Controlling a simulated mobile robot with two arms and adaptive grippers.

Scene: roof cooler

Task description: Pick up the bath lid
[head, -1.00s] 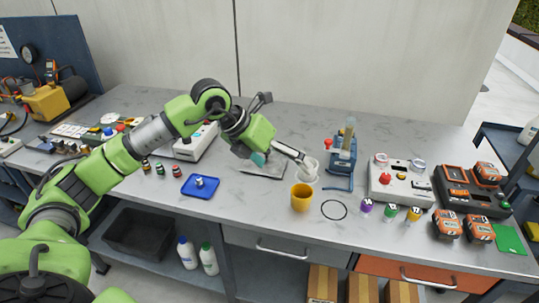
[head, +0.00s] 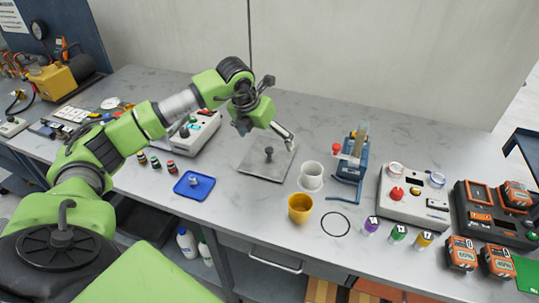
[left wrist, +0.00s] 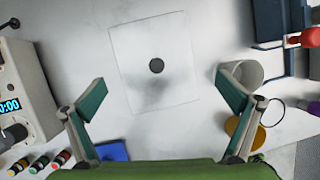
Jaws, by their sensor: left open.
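The bath lid (head: 257,168) is a flat grey square plate with a dark round knob (head: 269,153) standing up in its middle. It lies on the bench, left of the white cup. In the left wrist view the lid (left wrist: 130,50) lies ahead between the fingers, its knob (left wrist: 156,65) near the centre. My left gripper (head: 267,131) is open and empty above the lid's far side, apart from it. The left wrist view shows its teal fingers (left wrist: 161,80) spread wide. My right gripper is in neither view.
A white cup (head: 312,174), a yellow cup (head: 300,208) and a blue stand (head: 350,165) are to the right. A blue tray (head: 194,187) and a white device with a display (left wrist: 20,90) are to the left. The bench behind the lid is clear.

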